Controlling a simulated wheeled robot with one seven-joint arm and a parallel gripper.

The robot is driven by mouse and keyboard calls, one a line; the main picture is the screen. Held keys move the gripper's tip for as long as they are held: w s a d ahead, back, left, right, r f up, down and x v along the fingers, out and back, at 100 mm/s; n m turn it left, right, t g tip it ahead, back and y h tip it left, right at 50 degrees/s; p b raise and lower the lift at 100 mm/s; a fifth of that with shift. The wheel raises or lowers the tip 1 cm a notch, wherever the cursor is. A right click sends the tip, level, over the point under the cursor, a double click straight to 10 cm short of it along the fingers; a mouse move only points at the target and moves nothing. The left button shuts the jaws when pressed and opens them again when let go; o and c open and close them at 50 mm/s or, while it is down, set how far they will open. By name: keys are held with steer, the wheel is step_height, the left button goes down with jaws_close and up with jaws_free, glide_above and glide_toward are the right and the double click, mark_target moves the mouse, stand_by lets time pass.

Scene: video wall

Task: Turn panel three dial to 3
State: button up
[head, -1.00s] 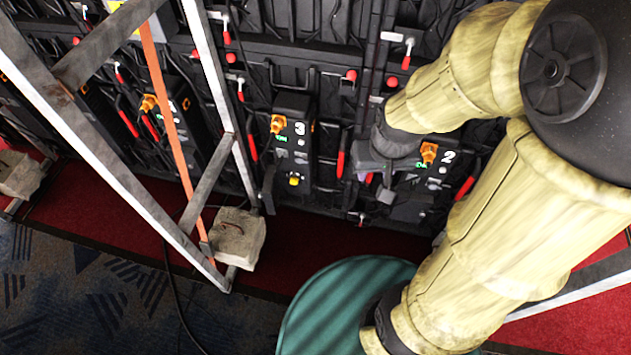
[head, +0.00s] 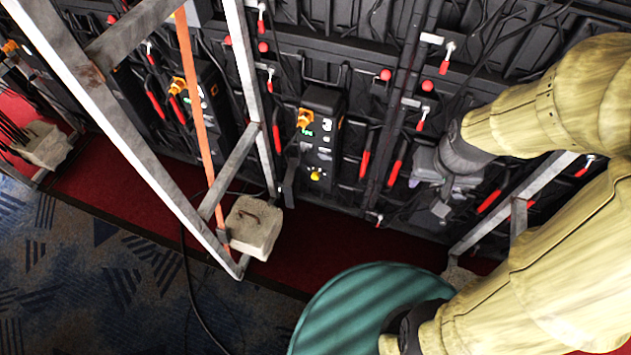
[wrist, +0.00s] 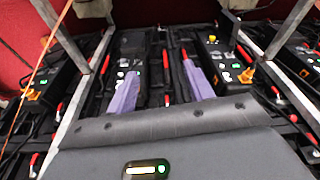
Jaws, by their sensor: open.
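The black box marked 3 (head: 320,135) is mounted on the back of the video wall, near the middle of the head view. It carries an orange connector (head: 305,118) at its upper left and a small yellow knob (head: 315,176) near its lower end. Which mark the knob points to is too small to read. My gripper (head: 440,190) is to the right of this box, apart from it. In the wrist view, my gripper's two purple fingers (wrist: 160,70) are spread apart with nothing between them. A box with a yellow knob (wrist: 212,39) shows right of them.
A metal frame (head: 240,90) with an orange strap stands left of box 3, with a concrete weight (head: 254,226) at its foot. Another metal brace (head: 510,205) is on the right. Red-handled latches (head: 365,163) and cables cover the wall.

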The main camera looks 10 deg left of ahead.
steer(key=w+a+f+n+t+h+b, duration=0.1)
steer(key=w+a+f+n+b, duration=0.3)
steer(key=f+b, duration=0.8)
steer(key=w+a+f+n+t+h+b, duration=0.25)
steer(key=f+n+b, duration=0.35)
steer(key=f, duration=1.3)
steer(key=w+a+f+n+t+h+b, duration=0.15)
steer(key=w+f+n+b, duration=0.3)
steer(key=f+b, duration=0.8)
steer(key=w+a+f+n+t+y+b, duration=0.2)
steer(key=a+f+n+b, duration=0.3)
steer(key=a, duration=0.4)
steer(key=w+a+f+n+t+y+b, duration=0.2)
steer(key=a+f+n+t+y+b, duration=0.2)
steer(key=a+n, duration=0.6)
step_height(320, 180, down, 2)
steer(key=y+b, duration=0.1)
steer(key=b, duration=0.2)
steer(key=shift+a+f+t, duration=0.15)
steer(key=shift+a+t, duration=0.05)
steer(key=shift+t, duration=0.2)
